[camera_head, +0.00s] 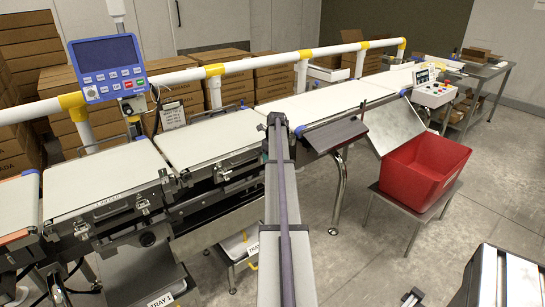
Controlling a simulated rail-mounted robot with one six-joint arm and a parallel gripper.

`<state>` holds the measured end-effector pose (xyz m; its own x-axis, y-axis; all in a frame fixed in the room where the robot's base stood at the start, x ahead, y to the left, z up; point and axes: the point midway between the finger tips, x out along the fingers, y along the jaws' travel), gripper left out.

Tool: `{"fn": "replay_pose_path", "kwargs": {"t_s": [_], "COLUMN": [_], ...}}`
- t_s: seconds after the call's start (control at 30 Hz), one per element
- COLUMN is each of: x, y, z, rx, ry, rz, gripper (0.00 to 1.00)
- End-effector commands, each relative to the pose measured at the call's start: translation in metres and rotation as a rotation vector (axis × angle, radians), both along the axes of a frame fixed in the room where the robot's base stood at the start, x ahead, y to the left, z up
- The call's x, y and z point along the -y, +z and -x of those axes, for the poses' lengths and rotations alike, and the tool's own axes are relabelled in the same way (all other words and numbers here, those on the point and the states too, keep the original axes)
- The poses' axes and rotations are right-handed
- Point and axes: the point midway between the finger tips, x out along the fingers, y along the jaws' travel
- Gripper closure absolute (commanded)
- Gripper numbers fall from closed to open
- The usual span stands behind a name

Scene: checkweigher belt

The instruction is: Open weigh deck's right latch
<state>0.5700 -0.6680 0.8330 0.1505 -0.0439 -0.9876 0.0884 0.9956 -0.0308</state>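The conveyor line shows two white-topped decks with latch hardware on the front: a left deck (105,178) and a middle deck (208,142). The pictures do not settle which is the weigh deck. The left deck has a right front latch (143,204) and a left front latch (82,229); they are too small to tell open from closed. The middle deck also has front hardware (222,173), partly near my arm. My arm runs up the centre of the view and ends in front of the line. I cannot make out my gripper or its fingers.
A blue display (105,60) stands behind the left deck. A white guard rail (235,66) with yellow joints runs behind the line. At right are a hinged metal plate (393,122), a red bin (425,165) on a stand, and a control box (434,93). The floor (345,255) at right is partly clear.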

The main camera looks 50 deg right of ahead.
Motion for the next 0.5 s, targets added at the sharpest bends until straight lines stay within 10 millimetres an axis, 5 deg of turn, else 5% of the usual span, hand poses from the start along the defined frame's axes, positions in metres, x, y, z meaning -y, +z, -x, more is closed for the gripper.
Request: {"fn": "replay_pose_path", "kwargs": {"t_s": [0.23, 0.27, 0.5], "x": [0.0007, 0.0007, 0.0005], "y": [0.0003, 0.0003, 0.0002], "z": [-0.0014, -0.0014, -0.0008], "rx": [0.003, 0.003, 0.003], "ry": [0.000, 0.000, 0.000], "rz": [0.001, 0.001, 0.001], "gripper": [0.68, 0.41, 0.23]}}
